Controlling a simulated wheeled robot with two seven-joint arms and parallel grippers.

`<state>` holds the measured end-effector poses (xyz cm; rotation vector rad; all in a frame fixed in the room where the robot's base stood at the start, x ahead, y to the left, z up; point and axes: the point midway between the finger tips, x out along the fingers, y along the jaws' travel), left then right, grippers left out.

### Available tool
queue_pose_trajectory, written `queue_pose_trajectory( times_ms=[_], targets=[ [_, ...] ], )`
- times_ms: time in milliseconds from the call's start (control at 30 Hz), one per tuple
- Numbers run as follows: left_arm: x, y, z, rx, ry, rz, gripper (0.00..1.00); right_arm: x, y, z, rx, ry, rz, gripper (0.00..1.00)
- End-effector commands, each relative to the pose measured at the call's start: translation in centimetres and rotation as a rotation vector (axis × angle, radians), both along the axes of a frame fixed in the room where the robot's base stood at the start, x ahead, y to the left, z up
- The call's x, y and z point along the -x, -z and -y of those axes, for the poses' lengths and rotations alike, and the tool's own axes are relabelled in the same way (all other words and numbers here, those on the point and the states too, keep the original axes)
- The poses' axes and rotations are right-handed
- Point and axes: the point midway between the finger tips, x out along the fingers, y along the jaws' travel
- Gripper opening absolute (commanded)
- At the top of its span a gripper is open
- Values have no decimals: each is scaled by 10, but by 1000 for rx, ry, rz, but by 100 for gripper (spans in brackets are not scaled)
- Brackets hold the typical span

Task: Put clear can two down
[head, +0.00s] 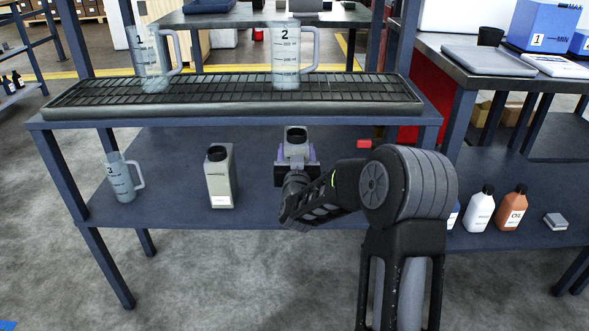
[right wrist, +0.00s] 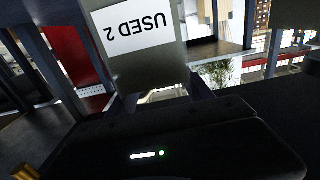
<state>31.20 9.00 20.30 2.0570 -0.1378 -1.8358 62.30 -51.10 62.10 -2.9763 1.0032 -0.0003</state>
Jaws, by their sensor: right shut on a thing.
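My right gripper (head: 296,165) is shut on a grey-beige can (head: 297,141) with a dark open mouth at its top. In the right wrist view this can (right wrist: 170,60) fills the top middle, and its white label reads "USED 2" upside down in the picture. In the head view the can appears upright in front of the lower shelf (head: 260,205). I cannot tell whether its base touches the shelf, as my gripper hides its lower part. A similar can (head: 220,178) stands upright on the lower shelf to the left. My left gripper is not in view.
Jug 1 (head: 150,65) and jug 2 (head: 287,65) stand on the grated tray (head: 235,110) above. Jug 3 (head: 120,180) stands at the lower shelf's left end. A small red block (head: 364,143) lies right of my gripper. White (head: 480,212) and orange (head: 511,210) bottles stand further right.

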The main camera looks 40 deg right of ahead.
Motion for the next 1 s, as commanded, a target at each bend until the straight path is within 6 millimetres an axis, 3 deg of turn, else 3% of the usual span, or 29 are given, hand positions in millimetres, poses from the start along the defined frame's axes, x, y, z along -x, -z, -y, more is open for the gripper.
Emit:
queue_pose_trajectory(
  times_ms=[133,433,867,900,1000],
  targets=[
    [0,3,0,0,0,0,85,0,4,0,2,0,3,0],
    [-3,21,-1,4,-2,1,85,0,47,0,2,0,3,0],
    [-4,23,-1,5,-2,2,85,0,51,0,2,0,5,0],
    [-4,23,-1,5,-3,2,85,0,54,0,0,0,0,61],
    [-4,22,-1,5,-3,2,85,0,53,0,-1,0,-1,69]
  ],
)
